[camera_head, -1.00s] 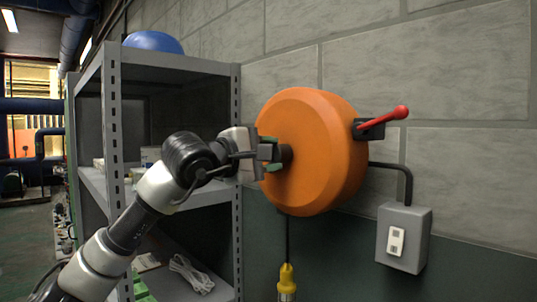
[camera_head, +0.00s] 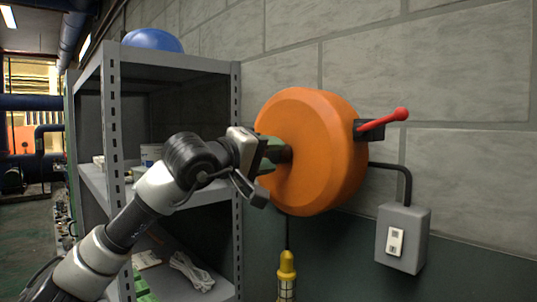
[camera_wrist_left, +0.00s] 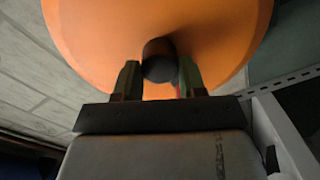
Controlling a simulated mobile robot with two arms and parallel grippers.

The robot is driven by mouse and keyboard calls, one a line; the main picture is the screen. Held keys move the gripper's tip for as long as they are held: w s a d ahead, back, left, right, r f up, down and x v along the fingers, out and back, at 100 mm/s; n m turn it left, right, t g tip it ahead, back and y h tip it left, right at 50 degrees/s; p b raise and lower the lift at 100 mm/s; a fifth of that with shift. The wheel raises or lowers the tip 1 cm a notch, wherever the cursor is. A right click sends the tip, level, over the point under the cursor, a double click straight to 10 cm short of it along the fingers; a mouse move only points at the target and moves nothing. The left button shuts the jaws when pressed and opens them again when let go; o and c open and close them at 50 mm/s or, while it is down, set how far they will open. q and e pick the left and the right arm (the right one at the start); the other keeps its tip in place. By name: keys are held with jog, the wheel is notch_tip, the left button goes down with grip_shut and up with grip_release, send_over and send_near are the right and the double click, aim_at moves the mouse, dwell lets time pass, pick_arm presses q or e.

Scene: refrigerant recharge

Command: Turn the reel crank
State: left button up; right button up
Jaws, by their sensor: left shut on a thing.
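An orange round reel (camera_head: 318,150) is mounted on the block wall, and its face fills the upper part of the left wrist view (camera_wrist_left: 95,45). A short black crank knob (camera_head: 285,153) sticks out from the middle of its left face. My left gripper (camera_head: 275,153) is shut on this knob. In the left wrist view its two green-tipped fingers (camera_wrist_left: 158,78) stand either side of the dark round knob (camera_wrist_left: 158,60). A yellow-topped lamp (camera_head: 287,265) hangs on a dark cord below the reel. My right gripper is out of view.
A red-handled lever (camera_head: 385,119) sticks out at the reel's right. A grey switch box (camera_head: 402,238) sits on the wall below, joined by a black conduit. A grey metal shelf (camera_head: 112,130) stands close behind my left arm, with a blue helmet (camera_head: 152,41) on top.

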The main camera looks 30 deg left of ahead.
pick_arm(q)
jog(key=shift+f, duration=0.1)
dwell(0.4)
jog(key=o, duration=0.9)
jog(key=shift+o, duration=0.2)
jog(key=shift+s, duration=0.1)
jog(key=b+v, duration=0.3)
jog(key=v, duration=0.7)
jog(key=shift+s, duration=0.3)
